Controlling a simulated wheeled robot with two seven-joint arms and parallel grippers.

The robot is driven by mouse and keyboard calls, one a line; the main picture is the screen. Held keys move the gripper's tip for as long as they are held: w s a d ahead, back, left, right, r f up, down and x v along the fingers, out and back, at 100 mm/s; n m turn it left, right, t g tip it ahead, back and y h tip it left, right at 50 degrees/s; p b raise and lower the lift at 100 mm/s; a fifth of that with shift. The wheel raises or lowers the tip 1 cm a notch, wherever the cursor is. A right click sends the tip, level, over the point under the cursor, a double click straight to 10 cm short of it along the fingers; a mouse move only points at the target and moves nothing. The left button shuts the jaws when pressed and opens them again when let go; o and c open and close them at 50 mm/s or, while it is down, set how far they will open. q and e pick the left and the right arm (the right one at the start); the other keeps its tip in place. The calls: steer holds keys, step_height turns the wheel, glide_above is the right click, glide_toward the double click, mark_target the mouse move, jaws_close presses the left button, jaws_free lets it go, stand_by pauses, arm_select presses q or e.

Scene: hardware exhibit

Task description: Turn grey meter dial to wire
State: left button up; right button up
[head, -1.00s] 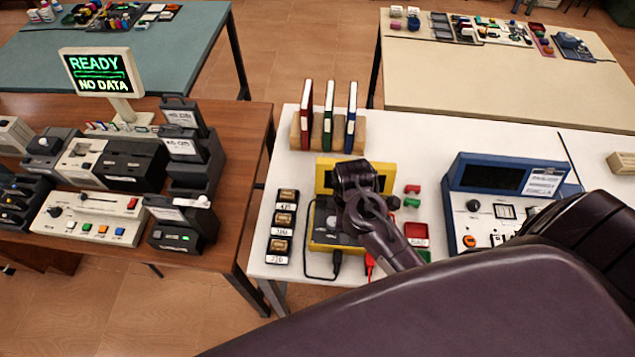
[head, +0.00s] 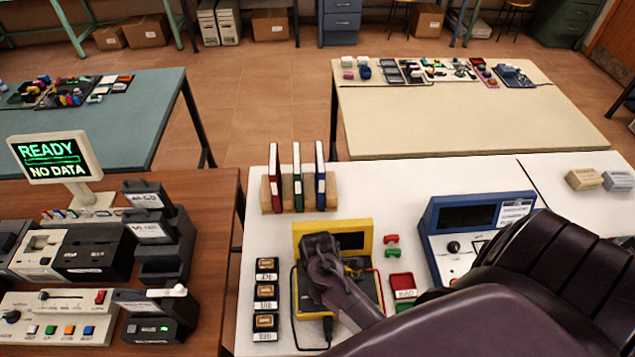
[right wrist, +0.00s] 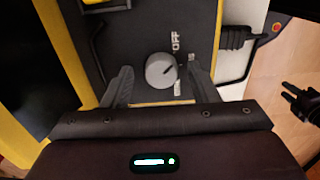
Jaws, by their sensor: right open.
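The yellow meter (head: 364,229) lies on the white table in the head view, partly hidden by my right arm. In the right wrist view its dark face carries the round grey dial (right wrist: 160,70). The dial's dark mark points to the upper right, below the printed OFF. Another label beneath OFF is too small to read. My right gripper (right wrist: 160,86) is open, with one finger on each side of the dial and visible gaps between. What looks like my left gripper (right wrist: 297,103) shows small at the right edge of the right wrist view, its opening unclear.
A black plug and cable (right wrist: 237,38) leave the meter. Labelled blocks (head: 265,292) stand left of it. Red and green pieces (head: 391,239), a red tray (head: 402,284) and a blue instrument (head: 436,221) are to its right. Books (head: 297,178) stand behind. A screen (head: 54,158) reads READY, NO DATA.

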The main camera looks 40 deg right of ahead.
steer(key=shift+s, duration=0.1)
steer(key=c, duration=1)
arm_select(q)
steer(key=shift+s, duration=0.7)
